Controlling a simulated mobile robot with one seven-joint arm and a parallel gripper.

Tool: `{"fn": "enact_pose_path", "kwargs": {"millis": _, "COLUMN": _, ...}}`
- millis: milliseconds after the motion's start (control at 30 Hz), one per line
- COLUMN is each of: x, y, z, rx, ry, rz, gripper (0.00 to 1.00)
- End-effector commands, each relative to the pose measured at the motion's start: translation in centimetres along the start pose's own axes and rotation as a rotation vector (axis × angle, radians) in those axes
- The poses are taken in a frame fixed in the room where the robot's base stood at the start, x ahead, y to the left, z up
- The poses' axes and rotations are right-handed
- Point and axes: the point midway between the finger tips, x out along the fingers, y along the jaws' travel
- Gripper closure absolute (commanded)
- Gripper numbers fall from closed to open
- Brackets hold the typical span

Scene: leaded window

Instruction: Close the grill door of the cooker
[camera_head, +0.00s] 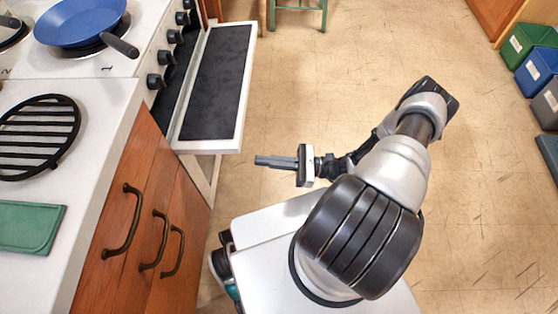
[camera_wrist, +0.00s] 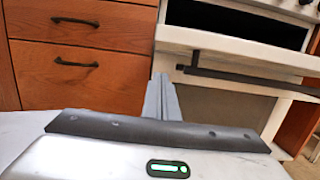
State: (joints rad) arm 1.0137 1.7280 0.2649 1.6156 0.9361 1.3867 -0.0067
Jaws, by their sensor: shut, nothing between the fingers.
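The cooker's grill door (camera_head: 241,90) is open, folded down and out from the white cooker front (camera_head: 157,60), with its dark inner panel facing up. In the wrist view the white grill door (camera_wrist: 235,45) juts out below a dark opening (camera_wrist: 235,20). My gripper (camera_head: 257,160) is shut and empty, in front of the cooker and just right of and below the door's near corner in the head view, apart from it. Its closed fingers (camera_wrist: 160,88) point towards the cooker and drawers in the wrist view.
Wooden drawers with dark handles (camera_head: 122,222) stand left of my gripper. A blue pan (camera_head: 80,22) sits on the hob, and a black round grate (camera_head: 38,135) and green board (camera_head: 30,228) lie on the counter. Bins (camera_head: 538,70) stand far right. The floor (camera_head: 330,85) between is clear.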

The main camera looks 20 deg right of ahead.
Motion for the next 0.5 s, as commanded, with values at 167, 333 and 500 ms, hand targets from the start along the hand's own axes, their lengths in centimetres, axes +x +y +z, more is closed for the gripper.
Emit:
{"fn": "enact_pose_path", "kwargs": {"millis": 167, "x": 3.8, "y": 0.1, "z": 0.0, "rx": 0.001, "ry": -0.001, "rz": 0.003, "gripper": 1.00}}
{"fn": "enact_pose_path", "kwargs": {"millis": 333, "x": 4.1, "y": 0.0, "z": 2.7, "rx": -0.001, "ry": 0.002, "rz": 0.001, "gripper": 1.00}}
{"fn": "enact_pose_path", "kwargs": {"millis": 500, "x": 4.3, "y": 0.1, "z": 3.7, "rx": 0.000, "ry": 0.002, "rz": 0.002, "gripper": 1.00}}
